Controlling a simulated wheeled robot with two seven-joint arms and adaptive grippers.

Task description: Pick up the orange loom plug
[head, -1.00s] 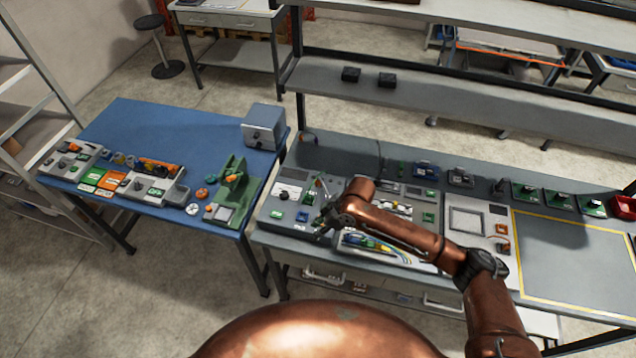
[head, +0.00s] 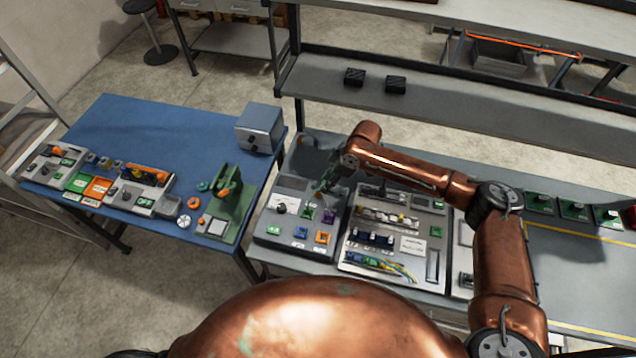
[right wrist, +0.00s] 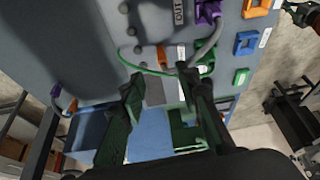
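In the right wrist view a small orange piece (right wrist: 161,55), which looks like the orange loom plug, lies on the grey panel just beyond my fingertips. A thin green cable runs past it. My right gripper (right wrist: 163,80) is open, one finger on each side of the line to that piece, with nothing between the fingers. In the head view my right gripper (head: 325,188) hangs low over the left panel and hides the plug's spot. Another orange and purple end (right wrist: 72,106) shows at the left in the wrist view. My left gripper is not in view.
Green (right wrist: 240,76), blue (right wrist: 246,42) and orange (right wrist: 257,8) sockets line the panel's front edge. A purple connector (right wrist: 207,10) has a grey cable. The wiring board (head: 395,235) stands right of the panel. A blue table (head: 130,130) is at left, a shelf (head: 450,105) behind.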

